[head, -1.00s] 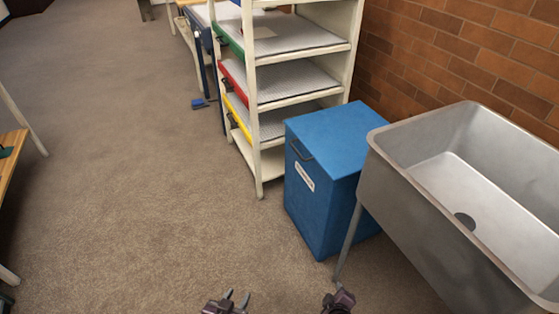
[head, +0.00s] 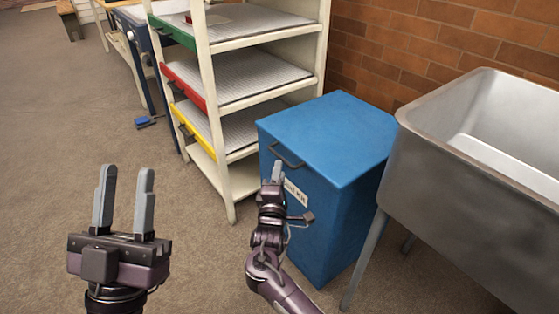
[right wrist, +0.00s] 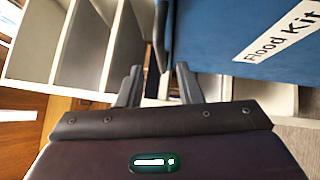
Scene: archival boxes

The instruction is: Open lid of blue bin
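The blue bin (head: 335,220) stands between the shelf rack and the sink, its flat lid (head: 330,135) closed. A dark bar handle (head: 288,158) is at the front upper edge. My right gripper (head: 277,172) is at the bin's front, just below the handle. In the right wrist view its fingers (right wrist: 158,80) are spread, with the dark handle (right wrist: 160,40) ahead and between them; contact is not clear. A white "Flood Kit" label (right wrist: 277,38) shows on the bin there. My left gripper (head: 124,195) is open and empty over the floor at the left.
A metal sink (head: 450,190) on legs stands close to the bin's right. A cream shelf rack (head: 203,90) with green, red and yellow shelf fronts is at its left. A brick wall (head: 420,40) is behind.

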